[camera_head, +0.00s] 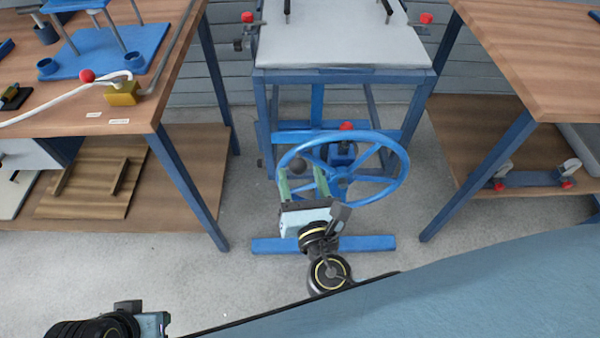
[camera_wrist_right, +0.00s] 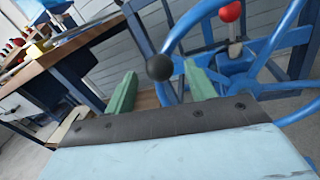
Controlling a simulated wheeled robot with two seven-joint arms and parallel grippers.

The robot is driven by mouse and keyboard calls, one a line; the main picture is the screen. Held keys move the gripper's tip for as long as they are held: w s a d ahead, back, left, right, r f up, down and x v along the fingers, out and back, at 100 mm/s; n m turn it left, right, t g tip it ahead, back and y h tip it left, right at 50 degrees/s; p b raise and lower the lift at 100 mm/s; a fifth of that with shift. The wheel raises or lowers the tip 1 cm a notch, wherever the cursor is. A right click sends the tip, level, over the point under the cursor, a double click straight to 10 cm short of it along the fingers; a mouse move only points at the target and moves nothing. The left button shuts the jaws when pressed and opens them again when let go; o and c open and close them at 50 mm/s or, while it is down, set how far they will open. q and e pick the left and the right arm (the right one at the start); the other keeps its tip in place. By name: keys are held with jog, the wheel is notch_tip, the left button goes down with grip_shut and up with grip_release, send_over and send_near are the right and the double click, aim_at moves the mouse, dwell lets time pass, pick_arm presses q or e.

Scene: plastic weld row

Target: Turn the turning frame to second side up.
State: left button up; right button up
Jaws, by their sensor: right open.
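The turning frame (camera_head: 345,75) is a blue stand with a pale grey panel (camera_head: 340,40) on top. Black clamps stand on the panel. A blue handwheel (camera_head: 402,180) with spokes is on its front; it also shows in the right wrist view (camera_wrist_right: 290,38). A dark ball knob (camera_wrist_right: 159,67) sticks out from the wheel's left rim. A red knob (camera_head: 346,126) is above the hub and shows in the wrist view (camera_wrist_right: 230,12). My right gripper (camera_head: 303,180) is open at the wheel's lower left, its green fingers apart with the ball knob beyond them. My left gripper (camera_head: 152,324) shows only partly at the bottom left.
A wooden bench (camera_head: 130,115) stands left with a blue fixture (camera_head: 110,50), a yellow block (camera_head: 122,94) and a white hose. Another bench (camera_head: 535,50) stands right. Blue legs flank the frame. Grey floor (camera_head: 240,215) is clear between them.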

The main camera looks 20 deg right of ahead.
jog(key=shift+w, duration=0.85)
jog(key=shift+c, duration=0.4)
grip_shut()
